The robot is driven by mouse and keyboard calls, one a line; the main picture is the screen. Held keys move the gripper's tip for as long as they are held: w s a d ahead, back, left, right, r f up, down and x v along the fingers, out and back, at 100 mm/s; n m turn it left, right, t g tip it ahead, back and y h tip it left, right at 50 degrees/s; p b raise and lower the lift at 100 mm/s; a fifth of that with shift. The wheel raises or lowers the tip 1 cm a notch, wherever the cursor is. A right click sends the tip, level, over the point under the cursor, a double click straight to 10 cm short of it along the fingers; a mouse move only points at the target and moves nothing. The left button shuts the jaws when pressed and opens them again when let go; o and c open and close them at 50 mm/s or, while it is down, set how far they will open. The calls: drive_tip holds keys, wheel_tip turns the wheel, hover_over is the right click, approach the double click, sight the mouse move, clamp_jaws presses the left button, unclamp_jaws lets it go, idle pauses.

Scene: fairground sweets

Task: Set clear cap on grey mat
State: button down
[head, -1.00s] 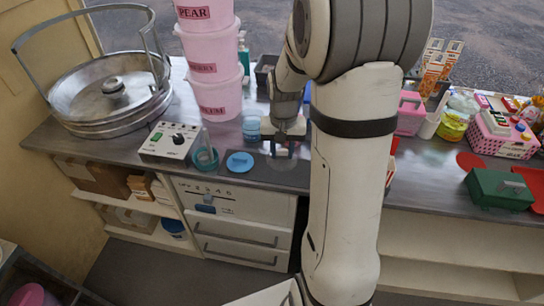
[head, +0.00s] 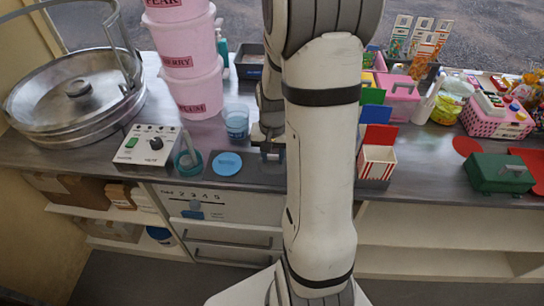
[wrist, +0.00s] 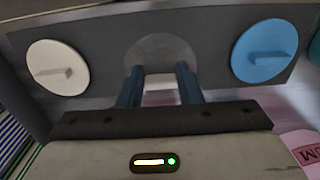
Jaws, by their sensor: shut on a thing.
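In the wrist view the clear cap (wrist: 160,47) is a see-through grey disc over the middle of the grey mat (wrist: 108,40). It lies between a white cap (wrist: 57,67) and a blue cap (wrist: 262,52). My gripper (wrist: 159,78) is shut on the clear cap, its fingers at the cap's near side. I cannot tell whether the cap touches the mat. In the head view the blue cap (head: 228,164) is left of my gripper (head: 270,152). My arm partly covers the gripper and hides the white cap; the clear cap is hard to make out there.
Stacked pink tubs (head: 192,92), a blue cup (head: 236,120), a teal pot (head: 188,160) and a control box (head: 147,145) stand left of the gripper. A red-striped box (head: 376,160) and a green case (head: 500,172) stand right. The counter's front edge is close.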

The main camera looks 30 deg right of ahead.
sight(272, 162)
drive_tip(key=shift+f, duration=0.35)
drive_tip(key=shift+f, duration=0.2)
drive_tip(key=c, duration=1)
unclamp_jaws()
drive_tip(key=shift+r, duration=0.1)
wheel_tip(272, 162, up, 12)
drive_tip(key=s+a+r+n+t, duration=0.1)
drive_tip(key=s+a+r+n, duration=0.1)
drive_tip(key=s+a, duration=0.2)
drive_tip(key=s+a+r+n+t, duration=0.1)
drive_tip(key=s+a+r+n, duration=0.1)
drive_tip(key=s+a, duration=0.2)
drive_tip(key=s+a+r+n, duration=0.2)
drive_tip(key=s+a+n, duration=0.1)
drive_tip(key=s+a, duration=0.1)
drive_tip(key=shift+s+a+t, duration=0.1)
drive_tip(key=shift+a+t, duration=0.05)
drive_tip(key=shift+t, duration=0.25)
